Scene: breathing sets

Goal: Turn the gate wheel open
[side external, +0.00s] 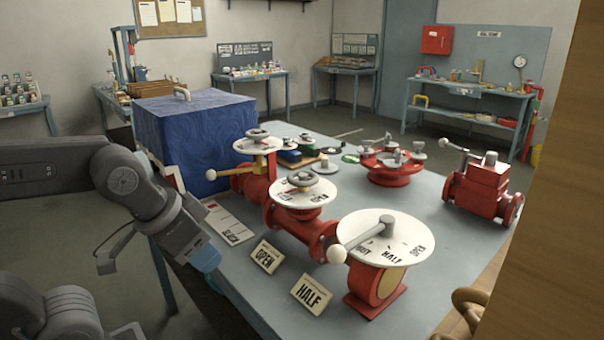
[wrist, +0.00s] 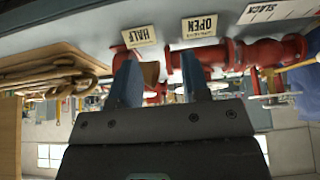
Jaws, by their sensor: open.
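Several red valves stand on the grey table. The middle valve (side external: 298,215) has a round grey handwheel (side external: 303,180) over a white marked dial, with an OPEN card (side external: 265,256) before it. Another wheel valve (side external: 258,143) stands behind it. The front valve has a lever (side external: 362,238) over a dial marked HALF and OPEN, with a HALF card (side external: 311,293) before it. My gripper (side external: 206,259) is at the table's left edge, apart from the valves. In the wrist view, my gripper (wrist: 160,85) is open and empty, with the upside-down OPEN card (wrist: 200,26) and red pipework beyond.
A blue covered box (side external: 195,135) stands at the back left of the table. A white SLACK strip (side external: 228,220) lies near the left edge. A red flanged part (side external: 390,165) and another red valve (side external: 482,185) stand at the right. A wooden post (side external: 560,200) blocks the right side.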

